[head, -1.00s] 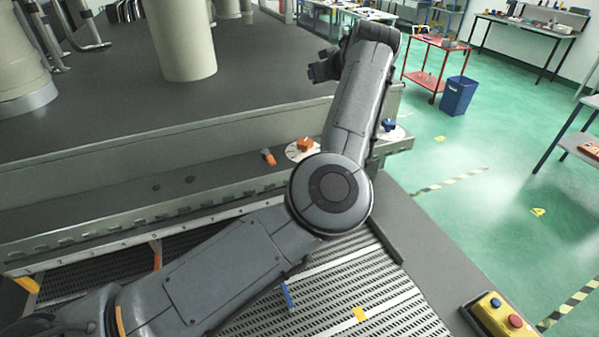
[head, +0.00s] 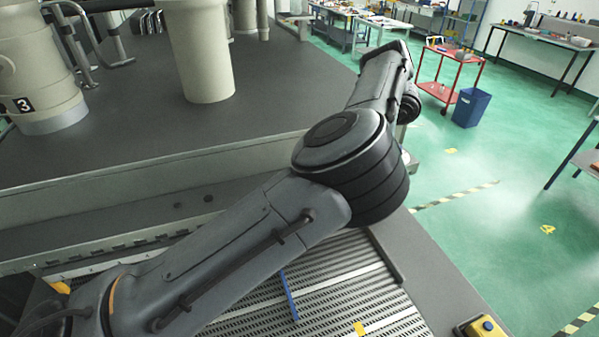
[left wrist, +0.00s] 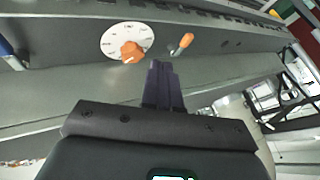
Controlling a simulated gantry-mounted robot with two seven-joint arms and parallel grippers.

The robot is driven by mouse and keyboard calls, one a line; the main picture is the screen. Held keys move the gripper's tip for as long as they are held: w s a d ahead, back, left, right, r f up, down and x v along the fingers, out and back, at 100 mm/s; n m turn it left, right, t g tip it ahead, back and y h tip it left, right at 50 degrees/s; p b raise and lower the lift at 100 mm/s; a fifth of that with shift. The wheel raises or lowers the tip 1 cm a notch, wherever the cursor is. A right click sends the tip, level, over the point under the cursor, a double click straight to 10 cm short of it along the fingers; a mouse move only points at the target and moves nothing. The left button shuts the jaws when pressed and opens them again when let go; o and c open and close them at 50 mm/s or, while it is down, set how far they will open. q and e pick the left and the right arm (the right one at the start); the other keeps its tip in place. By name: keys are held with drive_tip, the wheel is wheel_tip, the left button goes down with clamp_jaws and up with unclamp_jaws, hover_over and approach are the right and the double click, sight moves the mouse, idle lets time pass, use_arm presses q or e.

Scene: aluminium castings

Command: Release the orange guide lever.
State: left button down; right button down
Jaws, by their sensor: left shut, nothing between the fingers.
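In the left wrist view an orange-handled lever (left wrist: 182,44) with a short metal shaft sticks out of the grey rail. To its left an orange knob (left wrist: 131,52) sits on a white round dial (left wrist: 112,36). My left gripper (left wrist: 160,68) is shut and empty. Its dark fingertips appear below the lever and the knob in the picture, apart from both. In the head view my left arm covers the lever, the knob and the dial. My right gripper is in no view.
A blue-ended part (left wrist: 7,46) shows at the left edge of the wrist view. In the head view a slotted metal bed (head: 330,300) lies below my arm, with a blue strip (head: 289,296) on it. A yellow control box (head: 482,328) stands at the lower right.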

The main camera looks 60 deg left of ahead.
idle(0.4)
use_arm(q)
drive_tip(key=b+x, duration=0.1)
drive_tip(key=x, duration=0.4)
drive_tip(key=s+b+x, duration=0.1)
drive_tip(key=x, duration=0.4)
drive_tip(key=shift+s, duration=0.25)
drive_tip(key=shift+s+a, duration=0.15)
drive_tip(key=shift+s, duration=0.5)
drive_tip(key=shift+s+a, duration=0.15)
drive_tip(key=shift+s, duration=0.5)
drive_tip(key=shift+s+a, duration=0.1)
